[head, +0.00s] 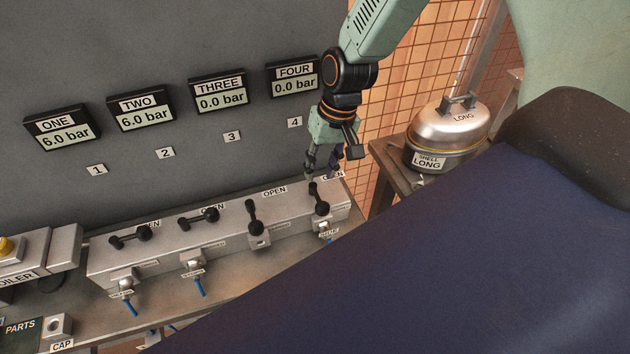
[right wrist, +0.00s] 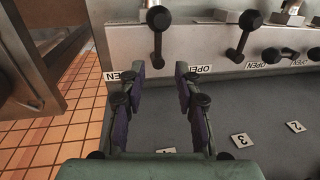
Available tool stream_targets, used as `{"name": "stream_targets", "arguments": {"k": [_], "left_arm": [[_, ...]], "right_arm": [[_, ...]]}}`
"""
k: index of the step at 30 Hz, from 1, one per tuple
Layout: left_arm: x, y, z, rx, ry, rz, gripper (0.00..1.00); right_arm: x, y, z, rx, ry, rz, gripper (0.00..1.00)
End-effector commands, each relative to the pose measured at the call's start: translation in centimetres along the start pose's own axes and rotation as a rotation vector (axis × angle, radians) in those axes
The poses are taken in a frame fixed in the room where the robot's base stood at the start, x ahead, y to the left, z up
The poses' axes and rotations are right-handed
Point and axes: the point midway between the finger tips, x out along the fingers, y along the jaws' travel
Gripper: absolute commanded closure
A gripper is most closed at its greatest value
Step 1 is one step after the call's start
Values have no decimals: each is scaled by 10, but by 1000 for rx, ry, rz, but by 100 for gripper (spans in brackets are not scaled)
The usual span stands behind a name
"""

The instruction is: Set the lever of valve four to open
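The valve four lever (head: 318,198) is black with a round knob, on the right end of the long grey valve block. It points back toward the wall and slightly left, across the block. Its OPEN label is partly hidden by my gripper. My right gripper (head: 325,160) is just behind and above it, pointing down. In the right wrist view my right gripper (right wrist: 160,72) is open and empty, and the lever (right wrist: 157,40) has its end in line with the gap between the fingertips. I cannot tell whether they touch. Display FOUR (head: 294,81) reads 0.0 bar. My left gripper is not in view.
Lever three (head: 253,216) also points toward the wall; levers two (head: 198,218) and one (head: 130,237) lie along the block. The grey wall stands close behind. A metal shell marked LONG (head: 443,132) sits on a wooden stand at right.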

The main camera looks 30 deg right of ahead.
Motion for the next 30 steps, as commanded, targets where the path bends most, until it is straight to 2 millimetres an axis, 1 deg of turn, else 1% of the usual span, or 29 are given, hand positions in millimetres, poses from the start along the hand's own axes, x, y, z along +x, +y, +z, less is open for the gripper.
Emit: {"name": "stream_targets", "arguments": {"k": [1, 3, 6, 9, 13, 21, 30], "left_arm": [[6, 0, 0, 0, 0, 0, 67], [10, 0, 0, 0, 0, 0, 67], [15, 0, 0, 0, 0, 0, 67], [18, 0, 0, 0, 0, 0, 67], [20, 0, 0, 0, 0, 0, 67], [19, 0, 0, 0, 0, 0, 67], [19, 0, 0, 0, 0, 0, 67]], "right_arm": [[12, 1, 1, 1, -2, 2, 67], [24, 1, 0, 0, -2, 2, 67], [37, 1, -1, -2, 0, 1, 67], [46, 0, -2, -2, 0, 0, 67], [51, -1, -3, -3, 1, 0, 67], [51, -1, -5, -3, 2, -1, 68], [51, 0, -5, -3, 2, -1, 94]]}}
